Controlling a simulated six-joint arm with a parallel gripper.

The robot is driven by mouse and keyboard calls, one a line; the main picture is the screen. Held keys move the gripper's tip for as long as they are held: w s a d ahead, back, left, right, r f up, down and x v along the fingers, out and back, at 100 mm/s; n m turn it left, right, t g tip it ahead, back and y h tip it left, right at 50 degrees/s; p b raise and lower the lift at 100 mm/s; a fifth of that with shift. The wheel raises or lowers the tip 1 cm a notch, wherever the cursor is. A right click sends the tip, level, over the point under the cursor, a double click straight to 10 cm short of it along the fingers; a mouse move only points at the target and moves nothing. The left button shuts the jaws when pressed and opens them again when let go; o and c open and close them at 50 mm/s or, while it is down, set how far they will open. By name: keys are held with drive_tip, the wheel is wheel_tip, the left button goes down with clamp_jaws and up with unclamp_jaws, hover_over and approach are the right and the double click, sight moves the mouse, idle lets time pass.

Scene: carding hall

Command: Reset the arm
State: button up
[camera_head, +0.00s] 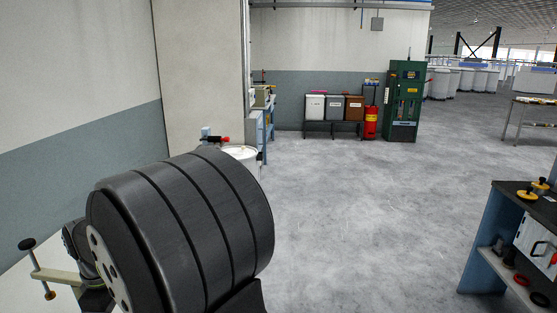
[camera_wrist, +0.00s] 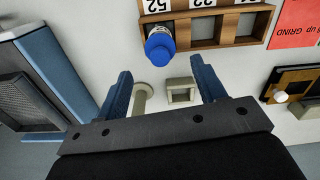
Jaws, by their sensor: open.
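In the wrist view my gripper (camera_wrist: 160,68) shows as two blue fingers on a dark grey bar. The fingers stand wide apart and hold nothing. Beyond them, on a white surface, are a beige knob on a stem (camera_wrist: 143,94) and a small square beige frame (camera_wrist: 181,91); both appear in the gap between the fingers. In the head view a large dark ribbed cylinder of my arm fills the lower left, and my gripper cannot be made out there.
A wooden rack (camera_wrist: 206,28) with numbered slots holds a blue-capped container (camera_wrist: 159,46) just beyond the fingertips. A red sign (camera_wrist: 293,22) lies at the upper right. In the head view a dark-topped bench (camera_head: 512,205) stands at right; the grey floor (camera_head: 350,220) between is clear.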

wheel_tip(320, 180, down, 11)
drive_tip(key=shift+r, duration=0.2)
drive_tip(key=r, duration=0.5)
drive_tip(key=shift+w+d+r, duration=0.25)
drive_tip(key=shift+d, duration=0.15)
drive_tip(key=w+d+r, duration=0.4)
drive_tip(key=d+r, duration=0.2)
drive_tip(key=d, duration=0.4)
drive_tip(key=s+a+f+n, duration=0.2)
drive_tip(key=s+a, duration=0.2)
drive_tip(key=a, duration=0.9)
drive_tip(key=s+a+f+n, duration=0.2)
drive_tip(key=s+a, duration=0.2)
drive_tip(key=a, duration=1)
drive_tip(key=shift+f, duration=0.15)
